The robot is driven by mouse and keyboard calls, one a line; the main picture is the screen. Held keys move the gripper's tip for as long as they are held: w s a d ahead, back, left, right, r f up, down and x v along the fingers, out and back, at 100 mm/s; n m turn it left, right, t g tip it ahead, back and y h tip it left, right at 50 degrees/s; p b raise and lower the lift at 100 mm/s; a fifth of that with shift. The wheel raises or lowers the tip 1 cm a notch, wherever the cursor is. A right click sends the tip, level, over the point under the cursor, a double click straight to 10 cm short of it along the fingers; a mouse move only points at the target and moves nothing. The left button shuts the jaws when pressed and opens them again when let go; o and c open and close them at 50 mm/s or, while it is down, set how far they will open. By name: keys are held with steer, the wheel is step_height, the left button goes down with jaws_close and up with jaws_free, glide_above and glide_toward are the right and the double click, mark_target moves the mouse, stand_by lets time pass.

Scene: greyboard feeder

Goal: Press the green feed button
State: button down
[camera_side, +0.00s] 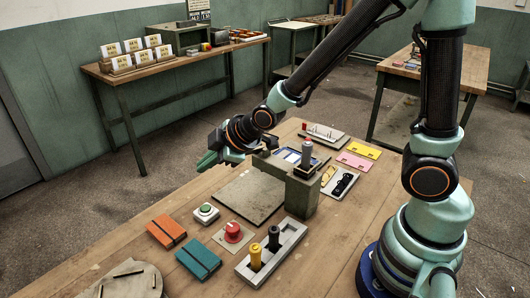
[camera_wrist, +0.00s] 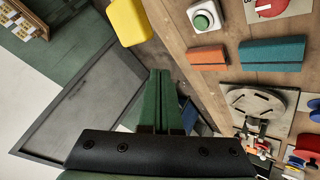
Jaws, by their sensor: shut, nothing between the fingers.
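The green feed button (camera_side: 206,209) sits on a small white square base on the wooden table, in front of a grey plate. It also shows near the top of the wrist view (camera_wrist: 201,20), with nothing over it. My gripper (camera_side: 206,160) is raised above the table, behind the button in the side view, with its fingers pointing left. A clear gap separates it from the button. In the wrist view its green fingers (camera_wrist: 161,74) lie together, shut and empty, below and left of the button.
A red knob (camera_side: 233,231) stands right of the button. An orange-brown block (camera_side: 166,231) and a teal block (camera_side: 198,258) lie in front. A tray with yellow and black handles (camera_side: 271,252) and a green-grey post (camera_side: 301,197) stand to the right. The grey plate (camera_side: 239,197) is bare.

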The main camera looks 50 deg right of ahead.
mark_target(210, 208)
steer(key=shift+w+a+f+n, duration=0.2)
steer(key=shift+a+f+n, duration=0.1)
steer(key=shift+f, duration=0.05)
steer(key=shift+f, duration=0.1)
steer(key=shift+f, duration=4.3)
steer(key=shift+f, duration=0.1)
steer(key=shift+f, duration=0.3)
steer(key=shift+f, duration=0.45)
steer(key=shift+r, duration=0.85)
